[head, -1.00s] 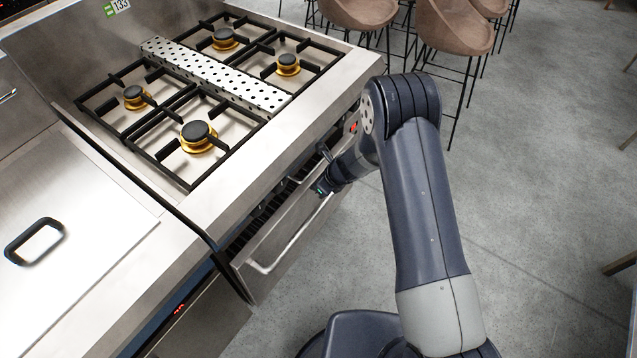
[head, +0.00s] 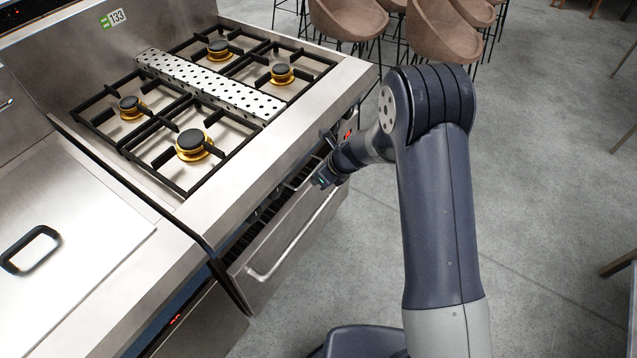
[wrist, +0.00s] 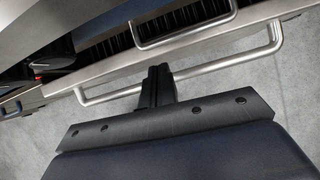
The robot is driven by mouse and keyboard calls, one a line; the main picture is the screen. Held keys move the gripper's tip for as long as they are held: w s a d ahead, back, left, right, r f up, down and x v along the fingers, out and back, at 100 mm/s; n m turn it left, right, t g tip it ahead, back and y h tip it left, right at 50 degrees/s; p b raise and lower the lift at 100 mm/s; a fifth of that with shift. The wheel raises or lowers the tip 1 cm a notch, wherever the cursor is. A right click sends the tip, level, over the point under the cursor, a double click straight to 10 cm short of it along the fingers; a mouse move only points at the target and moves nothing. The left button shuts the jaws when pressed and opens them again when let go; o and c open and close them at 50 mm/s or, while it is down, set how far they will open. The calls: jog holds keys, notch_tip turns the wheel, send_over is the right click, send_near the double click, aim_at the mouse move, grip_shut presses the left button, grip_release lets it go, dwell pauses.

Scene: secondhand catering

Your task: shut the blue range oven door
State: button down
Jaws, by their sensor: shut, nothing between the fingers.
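The oven door (head: 272,256) of the steel range stands partly open, tilted outward below the front panel, with dark rack bars showing in the gap. Its long bar handle (head: 297,241) runs along the outer face; it also shows in the wrist view (wrist: 225,66). My gripper (head: 322,180) is at the door's upper edge, toward its far end. In the wrist view my gripper (wrist: 157,76) is shut and empty, its fingers overlapping the door handle in the picture. I cannot tell whether they touch the door.
The range's hob (head: 190,105) has several burners and black grates above the door. A steel counter (head: 75,225) adjoins it on the left. Brown stools (head: 440,35) stand behind.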

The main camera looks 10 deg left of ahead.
jog(key=s+d+f+m+g+y+b, duration=0.1)
jog(key=s+d+f+m+y+b, duration=0.1)
jog(key=f+m+y+b, duration=0.25)
jog(key=s+d+f+m+g+y+b, duration=0.1)
jog(key=s+d+f+m+b, duration=0.15)
jog(key=f+b, duration=0.4)
jog(key=m+t+y+b, duration=0.65)
jog(key=m+b, duration=0.35)
jog(key=b, duration=0.2)
send_near(312, 188)
jog(key=shift+t, duration=0.25)
jog(key=b+x, duration=0.2)
jog(key=x, duration=0.4)
jog(key=shift+s+a+f+b, duration=0.1)
jog(key=shift+a+b, duration=0.2)
jog(key=shift+a, duration=0.2)
